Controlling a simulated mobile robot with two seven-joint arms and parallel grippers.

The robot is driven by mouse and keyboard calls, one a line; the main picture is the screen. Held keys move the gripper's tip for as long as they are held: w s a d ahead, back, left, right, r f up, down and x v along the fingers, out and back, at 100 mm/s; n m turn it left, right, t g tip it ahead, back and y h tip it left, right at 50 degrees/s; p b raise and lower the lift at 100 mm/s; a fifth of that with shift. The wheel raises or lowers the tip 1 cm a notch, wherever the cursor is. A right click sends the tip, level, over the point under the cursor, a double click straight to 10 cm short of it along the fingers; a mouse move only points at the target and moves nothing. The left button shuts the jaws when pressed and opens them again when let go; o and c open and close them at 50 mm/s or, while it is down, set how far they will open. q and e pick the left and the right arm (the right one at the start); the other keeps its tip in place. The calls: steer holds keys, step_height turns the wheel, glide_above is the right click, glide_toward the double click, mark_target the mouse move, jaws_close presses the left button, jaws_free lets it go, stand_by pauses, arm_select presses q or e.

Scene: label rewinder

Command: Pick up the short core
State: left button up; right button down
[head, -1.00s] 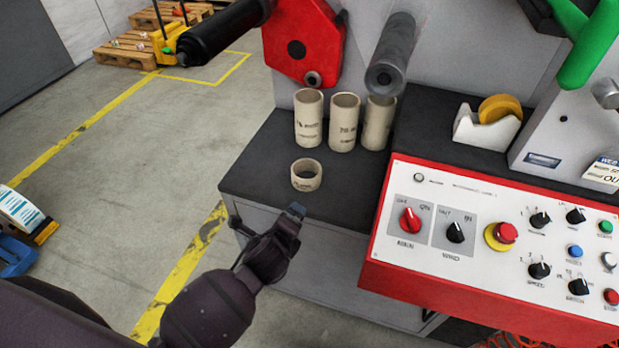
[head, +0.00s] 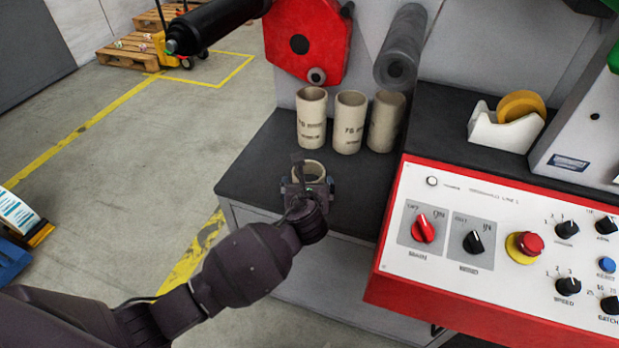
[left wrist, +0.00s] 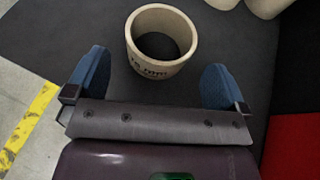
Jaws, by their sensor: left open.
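The short core (head: 309,169) is a low beige cardboard ring with dark print, upright on the dark shelf top (head: 248,180). My left gripper (head: 306,178) is right in front of it in the head view and hides part of its lower side. In the left wrist view the short core (left wrist: 163,66) stands just beyond and between the blue fingertips of the left gripper (left wrist: 158,85). The fingers are spread wider than the core, with a gap on each side and nothing held. My right gripper is not in view.
Three taller cores (head: 349,122) stand in a row behind the short core. A grey roller (head: 398,55) and red hub (head: 306,42) overhang them. The red-edged control panel (head: 470,235) is close on the right. The shelf's left part is clear.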

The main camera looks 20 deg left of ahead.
arm_select(q)
steer(key=shift+w+a+f, duration=0.1)
steer(key=shift+w+f, duration=0.15)
steer(key=shift+w, duration=0.25)
steer(key=b+x, duration=0.1)
steer(key=x, duration=0.2)
steer(key=shift+w+f+b, duration=0.1)
steer(key=shift+w+b, duration=0.15)
steer(key=shift+b, duration=0.15)
steer(key=shift+w+a, duration=0.1)
steer(key=shift+w, duration=0.3)
steer(key=shift+c, duration=0.8)
steer(key=c, duration=0.5)
